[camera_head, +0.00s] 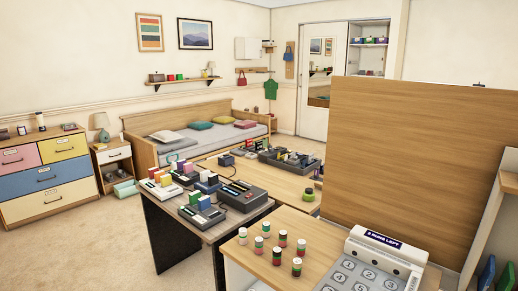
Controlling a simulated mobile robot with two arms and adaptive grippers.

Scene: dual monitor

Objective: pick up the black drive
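Several dark and light console-like devices stand on a dark-legged table in the middle. The largest dark box (243,196) lies at the table's right side. A smaller dark device with blue blocks (202,214) lies in front of it to the left. A pale device with coloured blocks (161,190) lies at the table's left. More dark items (290,160) sit on a wooden table behind. I cannot tell which of these, if any, is the black drive. Neither of my grippers shows.
A nearer wooden desk (258,252) holds several small striped cylinders and a white keypad device (372,264). A tall wooden panel (411,165) blocks the view behind it at right. A daybed (157,149) and drawers (46,173) stand behind. Carpet (75,250) is clear at left.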

